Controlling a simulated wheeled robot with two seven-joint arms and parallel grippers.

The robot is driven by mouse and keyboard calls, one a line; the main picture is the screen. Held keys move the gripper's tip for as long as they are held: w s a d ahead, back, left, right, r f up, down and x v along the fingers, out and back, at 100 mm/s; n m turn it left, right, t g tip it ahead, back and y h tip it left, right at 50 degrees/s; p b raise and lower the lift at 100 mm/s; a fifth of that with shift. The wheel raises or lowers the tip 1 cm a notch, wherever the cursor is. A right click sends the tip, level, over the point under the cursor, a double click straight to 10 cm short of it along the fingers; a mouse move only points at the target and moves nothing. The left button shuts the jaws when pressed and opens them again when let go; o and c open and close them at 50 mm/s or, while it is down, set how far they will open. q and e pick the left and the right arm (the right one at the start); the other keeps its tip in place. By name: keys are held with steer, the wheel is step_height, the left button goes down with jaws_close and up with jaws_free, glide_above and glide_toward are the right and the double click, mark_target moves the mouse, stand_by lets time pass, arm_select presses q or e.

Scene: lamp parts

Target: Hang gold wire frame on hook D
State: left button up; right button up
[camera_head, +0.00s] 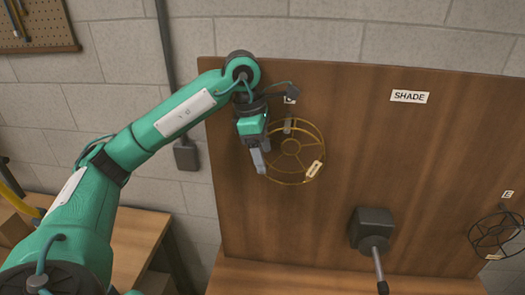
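The gold wire frame (297,182), a round spoked ring with a small pale tag (315,169), is upright in front of the wooden board at its upper left. My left gripper (259,165) points down at the ring's left edge. Its fingers overlap or touch the rim; I cannot tell whether they grip it. A grey peg-like part (287,126) shows at the top of the ring, and I cannot tell whether the ring hangs on it. A small label (290,100) above it is mostly covered, its letter unreadable. My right gripper is not in view.
A dark box with a protruding rod (372,230) stands out from the board at lower middle. A black wire frame (495,235) is at the right under label E (508,194). A SHADE sign (409,97) is at upper right. The board's middle is clear.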

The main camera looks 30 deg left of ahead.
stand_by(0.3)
arm_select(q)
steer(key=shift+a+r, duration=0.1)
steer(key=shift+r, duration=0.2)
steer(key=b+v, duration=0.1)
steer(key=v, duration=1.2)
steer(key=shift+b, duration=0.35)
steer(key=shift+s, duration=0.1)
